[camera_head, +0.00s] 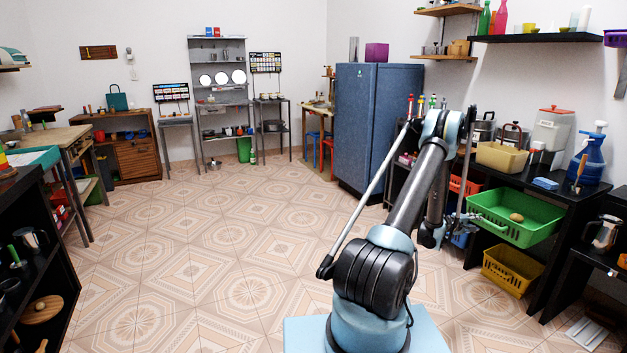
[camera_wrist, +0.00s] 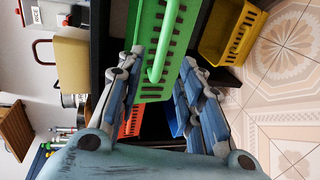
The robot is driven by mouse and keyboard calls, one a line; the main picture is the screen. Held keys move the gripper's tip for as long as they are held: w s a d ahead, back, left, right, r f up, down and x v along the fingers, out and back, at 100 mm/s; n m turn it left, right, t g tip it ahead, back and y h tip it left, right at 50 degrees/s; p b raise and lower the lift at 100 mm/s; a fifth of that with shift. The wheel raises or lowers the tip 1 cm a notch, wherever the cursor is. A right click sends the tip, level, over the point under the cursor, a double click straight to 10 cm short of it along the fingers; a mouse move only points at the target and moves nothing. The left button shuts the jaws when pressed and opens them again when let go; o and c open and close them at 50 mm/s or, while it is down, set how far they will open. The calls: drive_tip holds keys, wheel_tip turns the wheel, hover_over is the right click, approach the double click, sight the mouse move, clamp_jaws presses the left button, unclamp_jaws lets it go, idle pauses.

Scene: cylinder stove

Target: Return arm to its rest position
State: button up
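My arm (camera_head: 420,190) rises from its blue base in the head view, bends at a high elbow and comes down on the right side. My gripper (camera_wrist: 160,57) shows in the wrist view with its two jointed fingers spread apart and nothing clearly held between them. The green basket (camera_wrist: 177,35) lies ahead of the fingers, and its rim shows in the gap. In the head view my gripper (camera_head: 456,228) hangs just left of the green basket (camera_head: 514,230), partly hidden by my arm. I cannot tell if they touch.
A yellow basket (camera_head: 512,270) sits below the green one. A blue fridge (camera_head: 375,125) stands behind my arm. The tiled floor (camera_head: 200,240) at left is clear.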

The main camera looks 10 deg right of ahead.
drive_tip(key=w+a+r+m+y, duration=0.2)
drive_tip(key=a+r+m+y, duration=0.15)
drive_tip(key=a+r, duration=1.85)
drive_tip(key=s+a+r+y, duration=0.3)
drive_tip(key=s+a, duration=0.2)
drive_tip(key=a, duration=0.7)
drive_tip(key=s+a+r+y, duration=0.1)
drive_tip(key=s+a+y, duration=0.3)
drive_tip(key=s+a, duration=1.25)
drive_tip(key=s+a+f+g+y, duration=0.1)
drive_tip(key=s+a+f+y, duration=0.1)
drive_tip(key=s+a, duration=0.6)
drive_tip(key=s+a+f+g+y, duration=0.1)
drive_tip(key=s+a+f, duration=0.3)
drive_tip(key=s+a, duration=0.4)
drive_tip(key=shift+s+f+g+y, duration=0.4)
drive_tip(key=shift+s+y, duration=0.25)
drive_tip(key=shift+s, duration=0.2)
